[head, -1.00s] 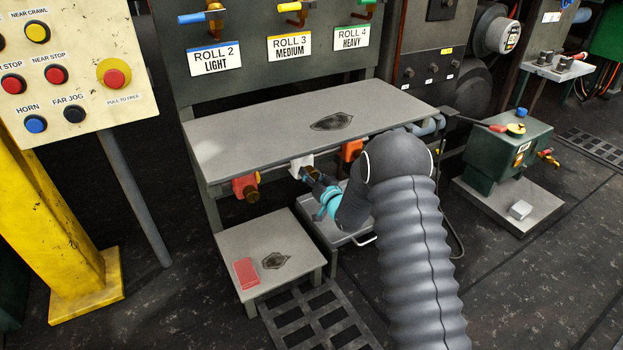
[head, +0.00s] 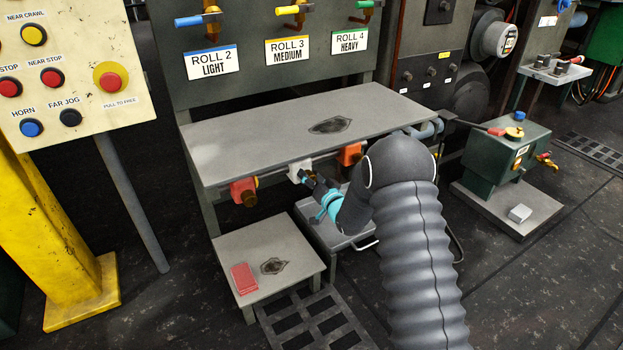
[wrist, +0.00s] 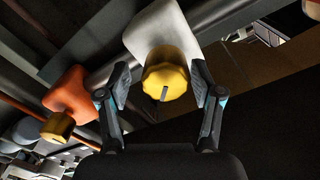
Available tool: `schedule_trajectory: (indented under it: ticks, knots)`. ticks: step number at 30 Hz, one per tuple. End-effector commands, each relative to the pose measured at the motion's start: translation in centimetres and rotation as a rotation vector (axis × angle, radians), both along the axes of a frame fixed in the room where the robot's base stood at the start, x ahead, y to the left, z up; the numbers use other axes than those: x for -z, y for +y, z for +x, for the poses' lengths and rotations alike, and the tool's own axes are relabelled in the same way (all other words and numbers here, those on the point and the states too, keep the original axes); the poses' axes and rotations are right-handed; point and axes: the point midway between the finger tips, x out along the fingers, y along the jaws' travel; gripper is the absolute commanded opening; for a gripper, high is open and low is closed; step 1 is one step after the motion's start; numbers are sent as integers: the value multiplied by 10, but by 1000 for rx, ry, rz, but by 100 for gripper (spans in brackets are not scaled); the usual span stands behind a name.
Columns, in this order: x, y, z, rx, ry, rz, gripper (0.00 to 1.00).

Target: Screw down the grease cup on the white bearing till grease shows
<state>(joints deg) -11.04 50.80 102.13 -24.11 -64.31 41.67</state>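The white bearing (head: 299,168) sits under the front edge of the grey bench, between a red and an orange one. In the wrist view the white bearing (wrist: 153,32) carries a yellow ribbed grease cup (wrist: 165,82) with a dark slot or mark on its face. My gripper (wrist: 160,70) is open, with one finger on each side of this cup. A gap shows on both sides, wider on the left. I see no grease at the cup. In the head view my gripper (head: 313,184) is just below the white bearing, and its cup is hard to make out.
The orange bearing (wrist: 70,93) with its own yellow cup (wrist: 57,126) is close on the left in the wrist view. The red bearing (head: 243,189) is left in the head view. The bench (head: 270,135) overhangs. A low stool (head: 250,250) bears a red block (head: 243,279).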

Motion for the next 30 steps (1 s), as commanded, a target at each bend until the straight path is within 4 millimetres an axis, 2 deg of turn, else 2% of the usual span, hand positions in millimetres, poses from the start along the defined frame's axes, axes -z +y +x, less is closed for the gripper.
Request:
schedule_trajectory:
  ticks: [5,11,14,24,30]
  knots:
    - [1,6,-2,-8,2,-1,68]
    - [1,3,-8,-10,1,-2,68]
    - [1,-4,-18,-11,3,-3,68]
    - [0,-41,-73,-8,3,-2,68]
    - [0,-56,-94,-7,1,-1,68]
